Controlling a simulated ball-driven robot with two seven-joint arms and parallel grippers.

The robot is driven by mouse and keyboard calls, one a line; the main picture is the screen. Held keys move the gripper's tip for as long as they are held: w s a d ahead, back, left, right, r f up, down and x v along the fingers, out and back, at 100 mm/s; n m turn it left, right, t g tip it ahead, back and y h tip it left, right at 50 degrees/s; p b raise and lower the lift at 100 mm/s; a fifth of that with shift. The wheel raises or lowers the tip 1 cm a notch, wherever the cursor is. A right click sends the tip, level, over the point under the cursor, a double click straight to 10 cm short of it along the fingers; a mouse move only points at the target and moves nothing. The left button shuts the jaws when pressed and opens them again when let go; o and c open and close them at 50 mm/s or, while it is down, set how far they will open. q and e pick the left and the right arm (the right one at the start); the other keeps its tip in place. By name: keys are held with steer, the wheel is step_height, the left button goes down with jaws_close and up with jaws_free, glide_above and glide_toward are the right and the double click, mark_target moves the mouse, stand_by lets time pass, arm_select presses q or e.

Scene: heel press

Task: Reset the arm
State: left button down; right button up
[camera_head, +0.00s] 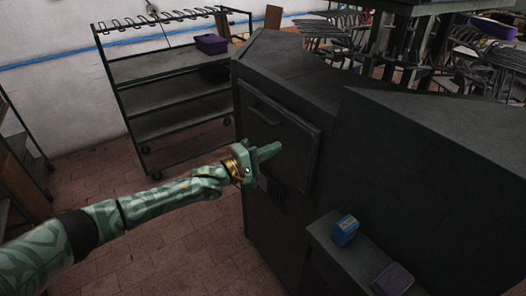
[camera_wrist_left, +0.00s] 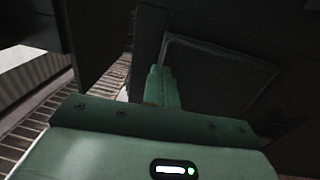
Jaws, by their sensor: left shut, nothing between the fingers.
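My left gripper (camera_head: 268,152) is at the end of my green patterned left arm, which reaches in from the left. Its fingers are shut with nothing between them. They point right, in front of the dark machine's panel door (camera_head: 282,131), which has a handle (camera_head: 263,113) near its top. I cannot tell whether the fingertips touch the machine. In the left wrist view the shut fingers (camera_wrist_left: 158,84) show ahead of the green gripper body, with the panel (camera_wrist_left: 215,85) close beyond. My right gripper is not in view.
The dark machine (camera_head: 420,150) fills the right side. On its low ledge (camera_head: 345,262) sit a blue box (camera_head: 344,230) and a purple block (camera_head: 393,280). A shelf cart (camera_head: 165,95) with a purple bin (camera_head: 211,44) stands behind. The brick floor (camera_head: 185,235) below the arm is clear.

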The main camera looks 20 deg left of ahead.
arm_select(q)
steer(key=w+a+f+m+y+b, duration=0.2)
steer(key=a+f+m+y, duration=0.4)
steer(key=a+f+m, duration=0.6)
steer(key=s+a+f+m+g+y+b, duration=0.15)
steer(key=s+f, duration=0.25)
steer(key=f, duration=0.5)
steer(key=s+a+f+g+y+b, duration=0.15)
steer(key=s+f, duration=0.35)
steer(key=f, duration=0.5)
steer(key=s+a+f+m+g+y+b, duration=0.1)
steer(key=s+a+f+g+y, duration=0.2)
steer(key=f, duration=0.6)
steer(key=s+d+f+g+b, duration=0.1)
steer(key=s+f+g+b, duration=0.1)
steer(key=s+f, duration=0.95)
steer(key=s+d+f+g+b, duration=0.1)
steer(key=s+f+g+b, duration=0.1)
steer(key=s+f, duration=0.9)
steer(key=s+d+f+g+b, duration=0.1)
steer(key=s+d+f+g, duration=0.1)
steer(key=s, duration=1.1)
steer(key=s+d+f+n+g+b, duration=0.1)
steer(key=s+d+f+g+b, duration=0.1)
steer(key=s, duration=1.1)
steer(key=shift+d, duration=0.3)
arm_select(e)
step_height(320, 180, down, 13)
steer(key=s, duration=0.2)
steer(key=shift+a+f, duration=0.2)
